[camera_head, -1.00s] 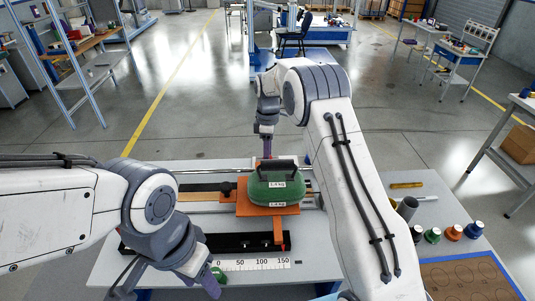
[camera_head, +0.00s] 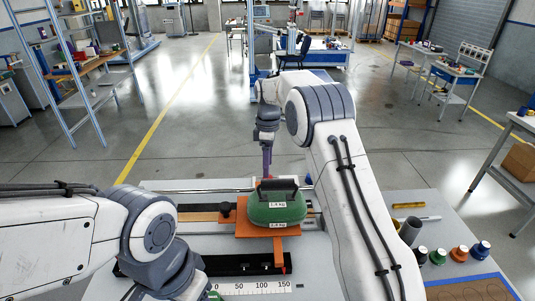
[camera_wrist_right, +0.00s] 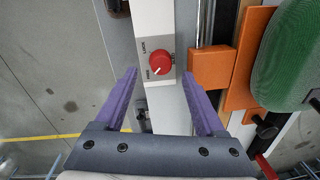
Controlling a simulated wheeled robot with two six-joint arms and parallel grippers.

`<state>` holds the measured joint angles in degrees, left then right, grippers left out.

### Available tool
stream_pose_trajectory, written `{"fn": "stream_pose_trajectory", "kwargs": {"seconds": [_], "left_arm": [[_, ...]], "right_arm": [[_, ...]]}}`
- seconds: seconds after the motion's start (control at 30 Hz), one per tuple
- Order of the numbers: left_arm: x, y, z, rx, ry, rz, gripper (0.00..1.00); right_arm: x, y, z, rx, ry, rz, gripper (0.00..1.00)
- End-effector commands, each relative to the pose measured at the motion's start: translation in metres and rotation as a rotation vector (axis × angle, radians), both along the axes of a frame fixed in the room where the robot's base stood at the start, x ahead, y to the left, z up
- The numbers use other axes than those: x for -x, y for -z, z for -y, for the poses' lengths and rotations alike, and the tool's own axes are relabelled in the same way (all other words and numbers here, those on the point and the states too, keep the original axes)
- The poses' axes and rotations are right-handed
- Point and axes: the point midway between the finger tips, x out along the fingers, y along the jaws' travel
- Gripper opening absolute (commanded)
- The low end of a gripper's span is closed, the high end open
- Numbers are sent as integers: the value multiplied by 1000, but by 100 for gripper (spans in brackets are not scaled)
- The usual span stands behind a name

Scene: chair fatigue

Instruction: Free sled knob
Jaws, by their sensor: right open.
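In the right wrist view, a round red knob (camera_wrist_right: 160,62) sits on a pale rail plate (camera_wrist_right: 160,18) with LOCK beside it and a second label that looks like FREE. The knob's white mark points to the lower left. My right gripper (camera_wrist_right: 160,75) is open, its purple fingers on either side of the knob, with gaps; I cannot tell their height above it. In the head view this gripper (camera_head: 267,162) is behind the green weight (camera_head: 276,209), which rests on the orange sled (camera_head: 252,230). My left gripper's fingers are out of frame; only its wrist shows.
A scale strip (camera_head: 255,288) lies at the table's front. Several coloured knob-like pieces (camera_head: 459,253), a grey cylinder (camera_head: 410,229) and a brown board (camera_head: 475,291) are on the right. In the right wrist view, an orange block (camera_wrist_right: 211,67) stands just right of the knob.

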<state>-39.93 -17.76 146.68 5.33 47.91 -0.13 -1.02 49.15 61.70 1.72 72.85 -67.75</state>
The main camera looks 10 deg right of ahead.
Motion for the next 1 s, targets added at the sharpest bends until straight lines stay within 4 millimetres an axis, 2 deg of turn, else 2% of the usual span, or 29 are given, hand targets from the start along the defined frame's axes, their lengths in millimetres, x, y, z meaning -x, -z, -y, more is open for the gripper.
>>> {"fn": "stream_pose_trajectory", "kwargs": {"seconds": [0.07, 0.3, 0.5, 0.77, 0.87, 0.97, 1.0], "left_arm": [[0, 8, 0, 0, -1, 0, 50], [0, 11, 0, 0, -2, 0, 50], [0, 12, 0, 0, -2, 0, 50], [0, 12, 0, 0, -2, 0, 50], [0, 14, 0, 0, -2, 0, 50], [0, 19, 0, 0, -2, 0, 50], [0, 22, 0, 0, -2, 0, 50]], "right_arm": [[-2, -15, 1, 0, 0, 6, 72], [-5, -55, 1, 0, 0, 3, 72], [-4, -66, 2, 0, 0, 0, 72], [-4, -66, 1, 0, 0, 0, 72], [1, -67, -8, -1, 8, 2, 72], [17, -72, -32, 0, 36, 9, 72], [28, -73, -46, 0, 53, 11, 72]]}}
